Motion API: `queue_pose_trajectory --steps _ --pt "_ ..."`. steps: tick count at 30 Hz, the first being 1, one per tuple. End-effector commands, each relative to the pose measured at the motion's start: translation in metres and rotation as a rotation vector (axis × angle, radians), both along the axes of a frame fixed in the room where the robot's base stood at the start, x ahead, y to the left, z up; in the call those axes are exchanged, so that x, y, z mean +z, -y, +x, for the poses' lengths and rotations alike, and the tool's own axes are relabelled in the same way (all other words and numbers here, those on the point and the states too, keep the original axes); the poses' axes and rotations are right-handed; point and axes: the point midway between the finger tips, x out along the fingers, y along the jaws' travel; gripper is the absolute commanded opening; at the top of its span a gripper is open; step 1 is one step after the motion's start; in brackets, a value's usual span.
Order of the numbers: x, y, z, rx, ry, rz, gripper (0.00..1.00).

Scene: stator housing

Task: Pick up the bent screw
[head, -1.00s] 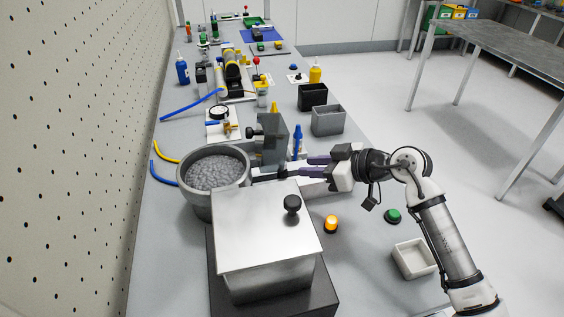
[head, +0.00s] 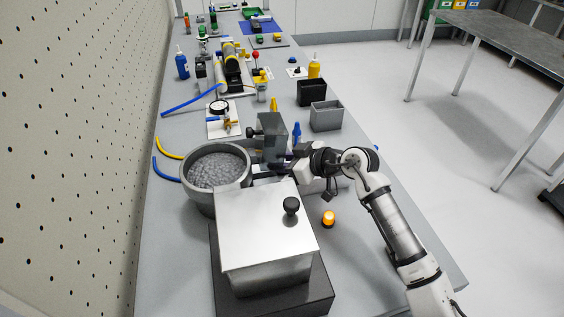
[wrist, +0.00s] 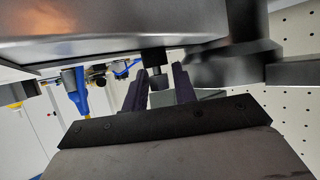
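I cannot make out a bent screw in either view. My gripper (head: 279,164) is in the gap between the grey block (head: 272,130), the round bowl (head: 218,168) and the steel box (head: 262,228); its tips are partly hidden in the head view. In the wrist view my gripper (wrist: 160,82) has its two dark fingers apart. A short dark cylindrical knob (wrist: 154,57) shows between and beyond the fingers, under a large grey surface. I see nothing clamped between the fingers.
The bowl holds grey granules. The steel box has a black knob (head: 291,205) and stands on a dark base. An orange button (head: 328,218) is to its right. Blue bottle-like objects (head: 297,132) and open bins (head: 326,116) stand farther back.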

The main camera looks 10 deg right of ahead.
Motion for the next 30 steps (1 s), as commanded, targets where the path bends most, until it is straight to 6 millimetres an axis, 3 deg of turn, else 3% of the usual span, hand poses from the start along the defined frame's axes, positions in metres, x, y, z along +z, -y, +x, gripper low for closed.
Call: queue_pose_trajectory --steps 1,6,17,27,30 --pt "0.000 0.000 0.000 0.000 0.000 0.000 0.21" --pt "0.000 0.000 0.000 0.000 0.000 0.000 0.00" --pt "0.003 0.001 0.000 0.000 0.000 -0.001 0.00" --pt "0.035 0.000 0.000 0.002 0.003 -0.006 0.00" --pt "0.032 0.017 -0.015 -0.005 0.000 -0.002 0.00"
